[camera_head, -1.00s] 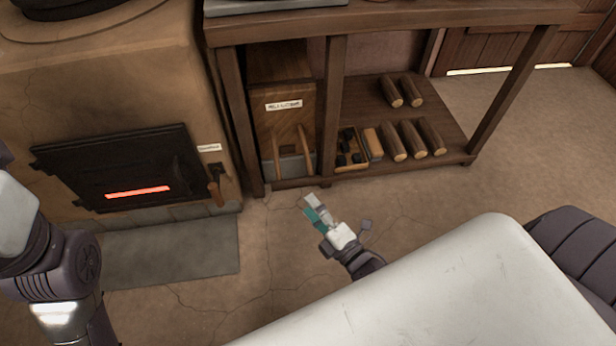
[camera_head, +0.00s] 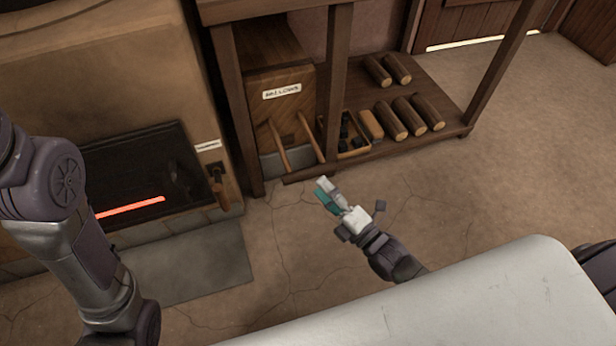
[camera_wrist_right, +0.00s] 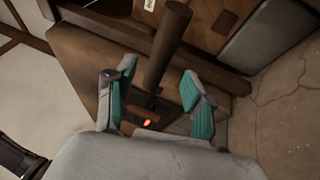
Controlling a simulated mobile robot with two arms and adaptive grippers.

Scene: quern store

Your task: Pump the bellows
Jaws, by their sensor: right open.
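The bellows (camera_head: 262,85) is a wooden box labelled "BELLOWS" under the bench, with two slanting wooden handles, a left one (camera_head: 279,145) and a right one (camera_head: 310,137). Its lower part is grey. My right gripper (camera_head: 325,187) is open, low over the floor just in front of the bellows' handles. In the right wrist view its teal-padded fingers (camera_wrist_right: 160,100) are spread. A dark wooden rod (camera_wrist_right: 167,50) shows in line with the gap between them. It looks like a bellows handle, but I cannot tell whether it lies between the fingers. My left gripper is out of view.
The stove door (camera_head: 140,175) glows red at left, with a wooden handle (camera_head: 218,187) beside it. The bench shelf holds several logs (camera_head: 408,117) and a box of dark lumps (camera_head: 350,135). A bench post (camera_head: 333,85) stands right of the bellows. The floor (camera_head: 500,180) at right is clear.

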